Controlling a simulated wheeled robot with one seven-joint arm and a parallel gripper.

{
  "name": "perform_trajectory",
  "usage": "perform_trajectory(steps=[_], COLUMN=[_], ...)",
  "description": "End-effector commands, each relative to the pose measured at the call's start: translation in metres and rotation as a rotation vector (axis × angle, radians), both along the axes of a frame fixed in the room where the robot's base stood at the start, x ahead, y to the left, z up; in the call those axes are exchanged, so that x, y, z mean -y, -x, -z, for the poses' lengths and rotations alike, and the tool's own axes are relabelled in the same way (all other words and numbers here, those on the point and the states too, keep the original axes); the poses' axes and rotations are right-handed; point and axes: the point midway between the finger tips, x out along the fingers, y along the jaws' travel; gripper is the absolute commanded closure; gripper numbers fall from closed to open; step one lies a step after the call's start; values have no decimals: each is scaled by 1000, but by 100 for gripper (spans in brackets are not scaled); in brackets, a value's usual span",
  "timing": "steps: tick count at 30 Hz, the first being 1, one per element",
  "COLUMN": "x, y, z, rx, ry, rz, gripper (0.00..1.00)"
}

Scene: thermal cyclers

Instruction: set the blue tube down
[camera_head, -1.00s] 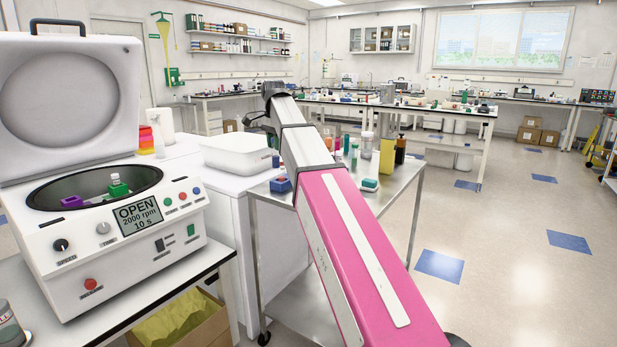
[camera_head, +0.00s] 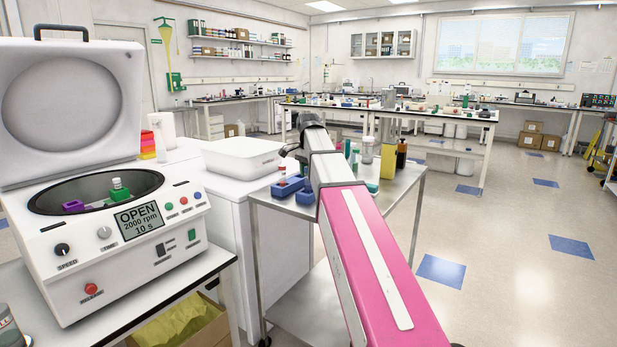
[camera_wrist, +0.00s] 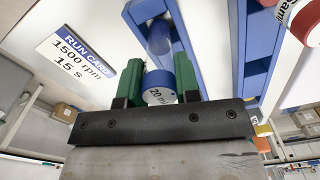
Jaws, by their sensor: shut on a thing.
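My gripper (camera_wrist: 158,84) has green fingers and is shut on the blue tube (camera_wrist: 157,40) by its blue cap, marked "20 ml". The tube body points away from my gripper into the frame of a blue rack (camera_wrist: 133,12). I cannot tell whether it rests on the rack's bottom. In the head view the tube and my fingers are hidden or too small to tell, behind my own arm. Blue racks (camera_head: 285,189) stand on the metal cart there, and one holds a red-topped tube (camera_head: 282,170).
A second blue rack (camera_wrist: 253,65) is close on the right in the wrist view, with a red-capped tube (camera_wrist: 303,18) beyond it. A run card (camera_wrist: 75,53) reads 1500 rpm, 15 s. The open centrifuge (camera_head: 120,240) and a white tub (camera_head: 243,158) stand left of the cart.

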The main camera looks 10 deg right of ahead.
Motion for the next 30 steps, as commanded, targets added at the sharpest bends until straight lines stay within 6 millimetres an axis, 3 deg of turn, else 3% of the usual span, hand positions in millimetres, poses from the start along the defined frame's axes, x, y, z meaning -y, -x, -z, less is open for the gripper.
perform_trajectory(steps=[3,14,15,17,26,30], x=[0,0,0,0,0,0], y=[1,0,0,0,0,-1], z=[13,16,16,16,15,5], rx=[-1,0,0,0,0,2], ry=[0,0,0,0,0,0], rz=[0,0,0,0,0,0], gripper=[92,92,60,44,44,44])
